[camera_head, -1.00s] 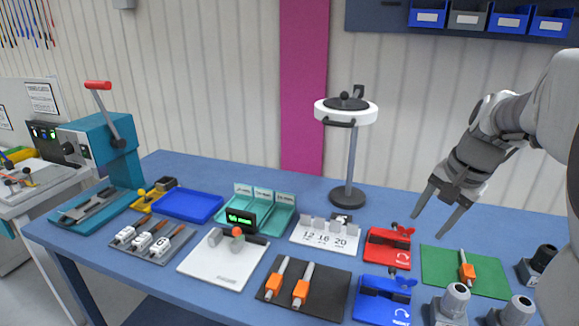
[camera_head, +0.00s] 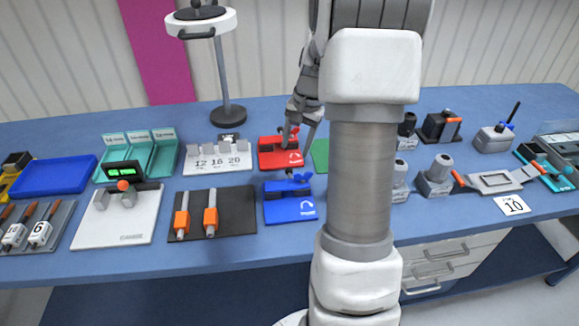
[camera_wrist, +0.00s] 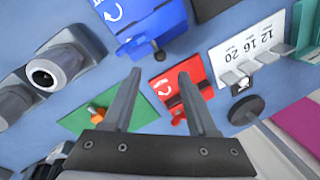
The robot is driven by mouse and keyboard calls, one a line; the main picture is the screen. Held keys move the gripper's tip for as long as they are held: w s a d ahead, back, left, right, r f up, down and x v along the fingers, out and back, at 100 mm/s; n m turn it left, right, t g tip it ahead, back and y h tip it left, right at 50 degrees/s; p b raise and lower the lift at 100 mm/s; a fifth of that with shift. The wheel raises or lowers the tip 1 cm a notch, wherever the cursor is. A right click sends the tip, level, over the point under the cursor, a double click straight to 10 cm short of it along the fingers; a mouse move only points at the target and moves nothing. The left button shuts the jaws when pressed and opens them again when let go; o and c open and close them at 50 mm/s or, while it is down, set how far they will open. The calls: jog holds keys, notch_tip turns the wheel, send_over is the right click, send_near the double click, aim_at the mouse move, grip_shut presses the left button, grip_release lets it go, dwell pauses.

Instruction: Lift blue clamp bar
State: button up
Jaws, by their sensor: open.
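The blue clamp (camera_head: 291,208) lies on the table in front of the red clamp (camera_head: 279,153). Its blue bar (camera_head: 286,187) runs along its back edge, with a blue wing knob at the right end. My gripper (camera_head: 298,143) is open and empty, fingers pointing down, and appears over or just behind the red clamp in the head view. In the wrist view the blue clamp (camera_wrist: 150,28) is at the top, beyond my fingertips (camera_wrist: 160,75), and the red clamp (camera_wrist: 180,88) shows between and beside the fingers. My arm hides part of the table right of the clamps.
A black mat (camera_head: 238,226) with orange-handled tools lies left of the blue clamp. A white number rack (camera_head: 217,158) stands left of the red clamp. A green mat (camera_head: 320,155) is partly hidden by my arm. Grey fixtures (camera_head: 440,178) stand to the right. A lamp stand (camera_head: 228,115) rises behind.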

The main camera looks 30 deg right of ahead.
aim_at(289, 168)
jog(key=f, duration=0.3)
jog(key=w+f, duration=0.1)
jog(key=f, duration=0.1)
jog(key=a+f, duration=0.1)
jog(key=f, duration=0.2)
jog(key=shift+w+f, duration=0.25)
jog(key=shift+f, duration=0.05)
grip_shut()
dwell(1.0)
